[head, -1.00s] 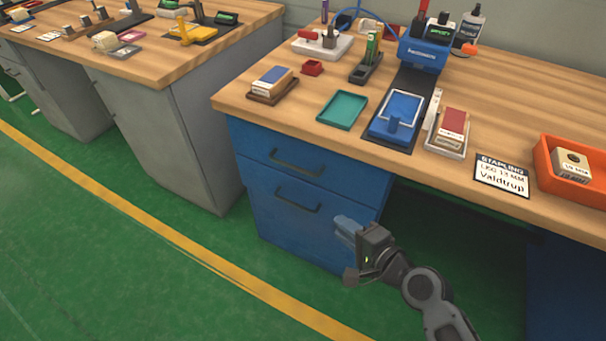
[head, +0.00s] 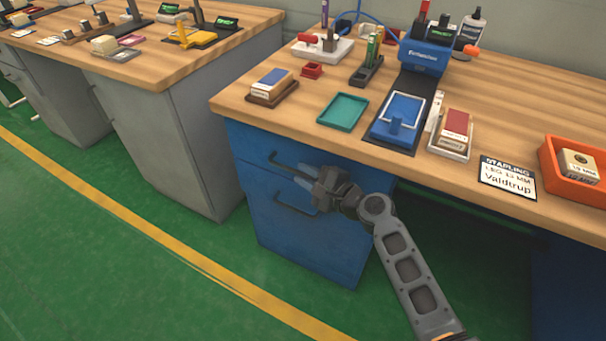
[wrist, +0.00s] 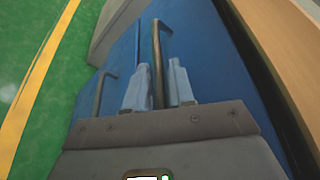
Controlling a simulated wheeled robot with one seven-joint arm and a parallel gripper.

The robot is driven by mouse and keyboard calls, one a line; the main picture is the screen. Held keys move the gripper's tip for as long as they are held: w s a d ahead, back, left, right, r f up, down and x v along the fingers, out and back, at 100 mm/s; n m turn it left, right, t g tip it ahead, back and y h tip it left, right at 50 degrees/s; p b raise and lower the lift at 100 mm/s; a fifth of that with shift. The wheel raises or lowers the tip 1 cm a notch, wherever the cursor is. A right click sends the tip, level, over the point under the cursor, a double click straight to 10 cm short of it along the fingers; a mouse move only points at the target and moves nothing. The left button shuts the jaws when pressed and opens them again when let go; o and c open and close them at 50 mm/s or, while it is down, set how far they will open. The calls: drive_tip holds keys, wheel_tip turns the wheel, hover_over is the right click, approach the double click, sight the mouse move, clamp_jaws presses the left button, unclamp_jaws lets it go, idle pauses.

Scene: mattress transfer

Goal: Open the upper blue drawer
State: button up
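The upper blue drawer (head: 246,146) sits just under the wooden top of the right bench and looks closed. Its dark bar handle (head: 284,163) is partly hidden by my gripper (head: 303,177) in the head view. In the wrist view the upper handle (wrist: 157,58) runs between the two pale fingers of my gripper (wrist: 158,84), with a gap on each side. The fingers are open, one on either side of the bar. I cannot tell whether either touches it. The lower drawer's handle (wrist: 98,95) is to the left of the fingers there.
The wooden benchtop (head: 270,108) overhangs above the drawers and holds a teal tray (head: 343,111), a blue stapler fixture and an orange bin (head: 572,172). A grey cabinet (head: 160,140) stands to the left. The green floor in front is clear.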

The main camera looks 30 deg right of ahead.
drive_tip(key=shift+w+a+f, duration=0.1)
drive_tip(key=shift+w+a, duration=0.1)
drive_tip(key=shift+w, duration=0.35)
clamp_jaws()
